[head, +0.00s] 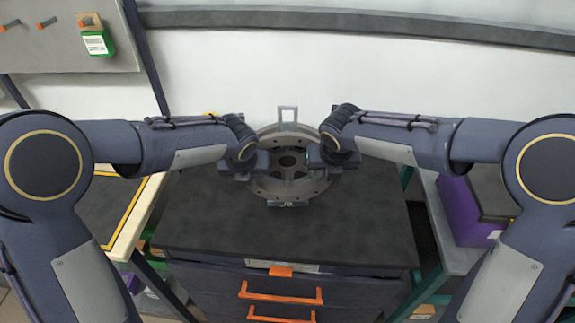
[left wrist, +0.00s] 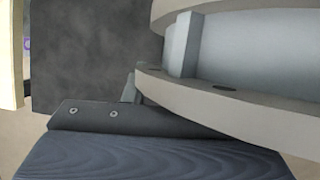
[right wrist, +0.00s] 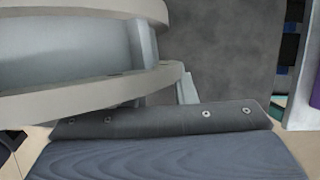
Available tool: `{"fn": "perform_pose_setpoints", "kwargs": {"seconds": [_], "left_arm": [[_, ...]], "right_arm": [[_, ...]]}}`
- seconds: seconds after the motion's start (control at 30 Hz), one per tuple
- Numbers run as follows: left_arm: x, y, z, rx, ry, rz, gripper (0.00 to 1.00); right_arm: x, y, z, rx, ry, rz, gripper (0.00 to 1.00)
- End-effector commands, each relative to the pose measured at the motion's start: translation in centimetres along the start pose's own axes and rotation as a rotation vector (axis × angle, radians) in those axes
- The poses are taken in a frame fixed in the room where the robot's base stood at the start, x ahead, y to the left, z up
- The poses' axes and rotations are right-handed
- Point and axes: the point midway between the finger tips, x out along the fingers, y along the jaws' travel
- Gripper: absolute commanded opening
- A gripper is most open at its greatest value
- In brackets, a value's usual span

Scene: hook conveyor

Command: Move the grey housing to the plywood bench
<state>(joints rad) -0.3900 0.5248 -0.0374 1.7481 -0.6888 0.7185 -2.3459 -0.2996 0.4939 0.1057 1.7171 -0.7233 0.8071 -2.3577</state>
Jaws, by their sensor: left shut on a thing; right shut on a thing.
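The grey housing (head: 289,188) is a round, spoked metal part with a hub hole, in the middle of the head view over the dark top of a drawer cabinet. My left gripper (head: 257,163) is shut on its left side, and my right gripper (head: 322,158) is shut on its right side. The housing's rims and wall also show close up in the left wrist view (left wrist: 240,50) and the right wrist view (right wrist: 60,60). I cannot tell whether it touches the cabinet top. The plywood bench (head: 150,205) stands at the left, partly hidden by my left arm.
The cabinet (head: 285,235) has a clear dark top in front of the housing and orange drawer handles (head: 280,292). A dark mat with a yellow border (head: 105,212) lies on the plywood bench. A grey bench (head: 450,262) with a purple bin (head: 462,215) stands at the right.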

Motion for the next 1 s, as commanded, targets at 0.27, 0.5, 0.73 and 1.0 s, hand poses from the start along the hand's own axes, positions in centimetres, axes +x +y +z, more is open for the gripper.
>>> {"fn": "perform_pose_setpoints", "kwargs": {"seconds": [0.27,0.5,0.73,1.0], "left_arm": [[-2.9,0.0,1.2,0.004,-0.001,0.001,0.0],[-4.2,0.0,1.7,0.004,-0.001,0.001,0.0],[-4.1,0.0,1.7,0.004,-0.001,0.001,0.0],[-4.1,0.0,1.7,0.004,0.0,0.001,0.0]], "right_arm": [[-3.0,0.1,1.4,0.0,-0.007,0.002,0.0],[-4.3,0.1,1.9,0.0,-0.007,0.002,0.0],[-4.2,0.1,1.9,0.0,-0.007,0.002,0.0],[-4.2,0.1,1.9,0.0,-0.008,0.002,0.0]]}}
